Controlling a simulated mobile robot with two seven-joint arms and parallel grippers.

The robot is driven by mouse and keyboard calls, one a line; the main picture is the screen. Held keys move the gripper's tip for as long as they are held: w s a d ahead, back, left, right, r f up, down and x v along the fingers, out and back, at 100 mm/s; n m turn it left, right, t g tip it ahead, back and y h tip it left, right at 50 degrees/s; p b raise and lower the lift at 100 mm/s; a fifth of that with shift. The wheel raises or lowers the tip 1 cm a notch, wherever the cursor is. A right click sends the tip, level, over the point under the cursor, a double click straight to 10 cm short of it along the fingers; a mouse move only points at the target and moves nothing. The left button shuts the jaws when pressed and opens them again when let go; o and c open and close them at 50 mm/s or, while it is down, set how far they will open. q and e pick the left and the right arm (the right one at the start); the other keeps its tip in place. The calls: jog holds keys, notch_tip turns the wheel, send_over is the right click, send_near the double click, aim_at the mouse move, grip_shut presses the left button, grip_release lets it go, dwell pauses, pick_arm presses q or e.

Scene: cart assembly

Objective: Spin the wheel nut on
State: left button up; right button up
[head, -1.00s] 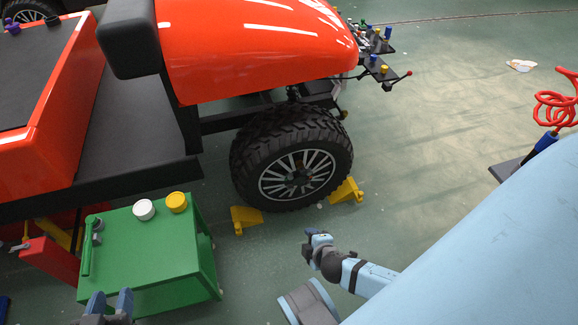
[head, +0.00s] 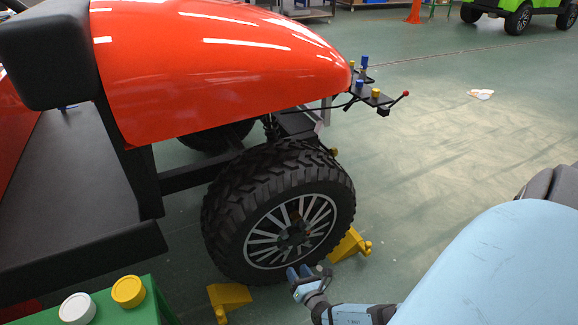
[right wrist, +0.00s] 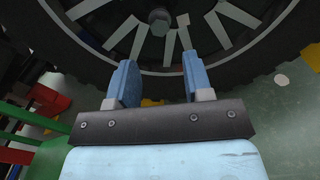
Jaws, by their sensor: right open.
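The front wheel (head: 225,210), a black knobbly tyre with a silver spoked rim, stands upright on the red cart's axle. Its dark hub (head: 292,236) is at the middle of the rim. In the right wrist view a grey, roughly six-sided piece (right wrist: 160,20) sits at the hub centre; I cannot tell whether it is the wheel nut or part of the hub. My right gripper (head: 300,273) is by the wheel's lower right. In the right wrist view its blue fingers (right wrist: 157,80) are apart, with nothing between them, below the hub. My left gripper is out of view.
Yellow chocks stand at the wheel's left (head: 230,296) and right (head: 348,246). A green table (head: 147,306) at the lower left bears a white cap (head: 77,309) and a yellow cap (head: 128,291). Open floor lies to the right.

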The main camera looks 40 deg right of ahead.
aim_at(286, 252)
jog(key=b+x, duration=0.1)
jog(key=x, duration=0.7)
jog(key=shift+w+d+b, duration=0.1)
jog(key=shift+b, duration=0.25)
jog(key=shift+c, duration=0.3)
jog(key=shift+r, duration=0.1)
jog(key=c, duration=0.8)
jog(key=m, duration=0.3)
jog(key=shift+m, duration=0.3)
jog(key=m, duration=1.2)
jog(key=shift+m, duration=0.4)
jog(key=m, duration=0.7)
jog(key=shift+m, duration=0.4)
jog(key=o, duration=1)
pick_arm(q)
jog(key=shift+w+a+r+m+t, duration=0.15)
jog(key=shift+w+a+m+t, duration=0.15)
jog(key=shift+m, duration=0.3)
